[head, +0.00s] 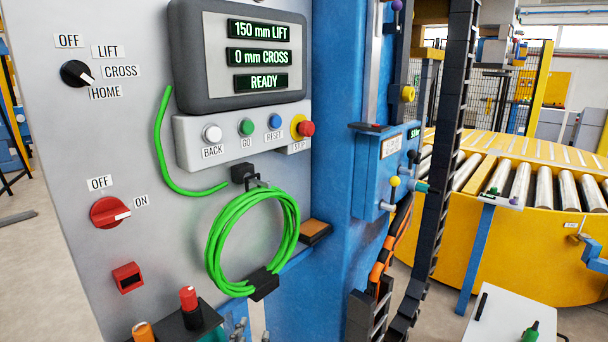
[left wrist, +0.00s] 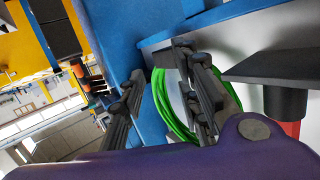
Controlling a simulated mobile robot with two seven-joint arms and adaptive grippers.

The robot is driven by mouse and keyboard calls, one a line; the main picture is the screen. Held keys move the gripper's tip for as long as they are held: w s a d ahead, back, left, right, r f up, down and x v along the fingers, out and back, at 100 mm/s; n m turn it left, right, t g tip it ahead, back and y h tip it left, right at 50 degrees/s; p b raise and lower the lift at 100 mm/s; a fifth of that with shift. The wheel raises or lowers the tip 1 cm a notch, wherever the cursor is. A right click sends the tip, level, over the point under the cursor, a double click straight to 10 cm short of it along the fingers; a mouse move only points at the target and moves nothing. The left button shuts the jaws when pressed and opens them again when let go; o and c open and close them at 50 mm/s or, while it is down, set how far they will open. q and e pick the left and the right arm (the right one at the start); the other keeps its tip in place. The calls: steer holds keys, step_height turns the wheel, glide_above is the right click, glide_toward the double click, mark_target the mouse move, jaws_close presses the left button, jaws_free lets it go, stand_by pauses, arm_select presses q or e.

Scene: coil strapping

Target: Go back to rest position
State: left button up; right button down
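My left gripper (left wrist: 160,62) shows in the left wrist view with its two dark fingers apart and nothing visible between the tips. The green cable coil (left wrist: 168,108) shows behind the fingers there. In the head view the coil (head: 212,252) hangs on a hook on the grey control panel (head: 60,160), with a dark clip at its bottom. No gripper can be made out in the head view, and my right gripper is in neither view.
The panel carries a display (head: 258,56), buttons and a red switch (head: 109,212). A shelf below holds a red-capped item (head: 188,298). A blue column (head: 335,130) and dark cable chain (head: 446,150) stand right of it. A yellow roller conveyor (head: 495,250) stands farther right.

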arm_select(q)
steer(key=s+a+f+g, duration=0.3)
steer(key=s+f, duration=0.9)
steer(key=s, duration=0.3)
steer(key=s+a+f+n+g, duration=0.1)
steer(key=s+a+f+g, duration=0.2)
steer(key=s+f, duration=0.9)
steer(key=s+a, duration=0.1)
steer(key=s, duration=0.3)
steer(key=shift+a+f+n+g+y, duration=0.2)
steer(key=shift+a+n+g+y, duration=0.05)
steer(key=shift+n+g+y, duration=0.05)
